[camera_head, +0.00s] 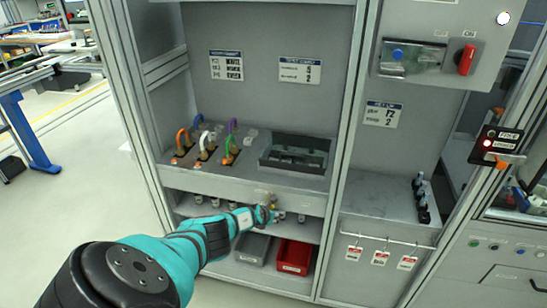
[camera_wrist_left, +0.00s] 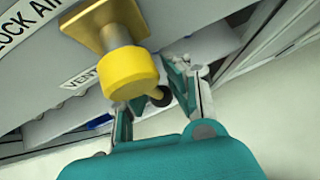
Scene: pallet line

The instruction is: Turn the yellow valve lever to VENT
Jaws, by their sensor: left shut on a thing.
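The yellow valve (camera_wrist_left: 128,72) is large in the left wrist view, on a brass-coloured square mount. Its short lever (camera_wrist_left: 158,96) ends in a black knob and points to the lower right there. A VENT label (camera_wrist_left: 82,78) lies left of the valve body, and a label ending in "LOCK AIR" (camera_wrist_left: 22,22) is farther up left. My left gripper (camera_wrist_left: 155,103) is shut on the lever, with a finger on either side of the knob. In the head view my left gripper (camera_head: 268,214) is at the cabinet's shelf edge; the valve is tiny and partly hidden there. My right gripper is not in view.
Below the shelf stand a grey bin (camera_head: 253,248) and a red bin (camera_head: 294,257). Coloured hoses (camera_head: 206,145) and a dark tray (camera_head: 294,154) are on the deck above. A control panel with a red switch (camera_head: 466,60) is upper right. Red tags (camera_head: 380,258) hang at right.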

